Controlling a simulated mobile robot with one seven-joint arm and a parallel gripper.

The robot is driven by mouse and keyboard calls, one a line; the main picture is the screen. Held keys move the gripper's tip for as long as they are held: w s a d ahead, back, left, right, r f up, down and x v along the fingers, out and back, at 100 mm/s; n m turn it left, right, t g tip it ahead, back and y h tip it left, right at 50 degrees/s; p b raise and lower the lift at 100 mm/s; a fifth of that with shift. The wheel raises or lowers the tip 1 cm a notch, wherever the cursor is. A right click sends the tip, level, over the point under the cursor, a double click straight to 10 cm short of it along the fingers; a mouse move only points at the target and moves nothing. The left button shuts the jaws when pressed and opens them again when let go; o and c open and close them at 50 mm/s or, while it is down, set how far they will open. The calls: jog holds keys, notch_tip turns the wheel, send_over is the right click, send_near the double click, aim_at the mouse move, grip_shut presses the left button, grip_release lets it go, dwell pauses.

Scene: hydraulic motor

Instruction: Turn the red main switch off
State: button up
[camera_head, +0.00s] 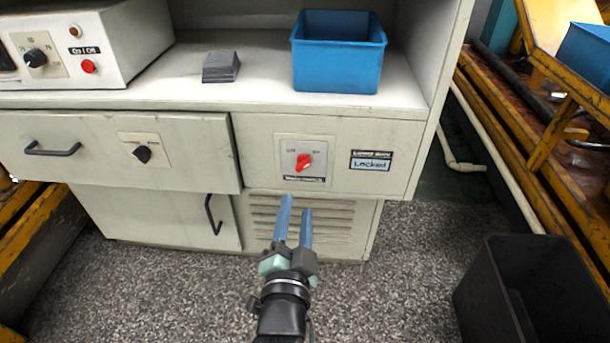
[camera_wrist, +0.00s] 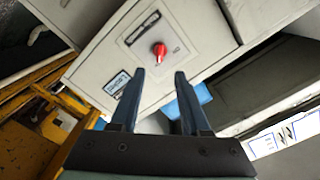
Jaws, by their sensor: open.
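The red main switch (camera_head: 303,162) is a small red knob on a pale plate with off and on labels, set in the right front panel of the cabinet. In the head view its knob sits tilted toward the upper right. The red switch also shows in the wrist view (camera_wrist: 159,49), ahead of the fingertips. My gripper (camera_head: 296,204) is open and empty, with two blue fingers pointing at the panel. In the head view the fingertips appear just below the switch plate; they do not appear to touch the switch. In the wrist view my gripper (camera_wrist: 160,76) has a clear gap between its fingers.
A "Locked" display (camera_head: 370,163) is right of the switch. A black knob (camera_head: 142,154) is on the left drawer. A blue bin (camera_head: 338,55) and grey block (camera_head: 221,67) sit on the shelf. A dark bin (camera_head: 525,295) stands on the floor at right.

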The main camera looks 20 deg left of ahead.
aim_at(303, 169)
jog(key=b+x, duration=0.4)
jog(key=x, duration=0.7)
jog(key=shift+w+b, duration=0.2)
jog(key=shift+b, duration=0.1)
jog(key=shift+c, duration=0.2)
grip_shut()
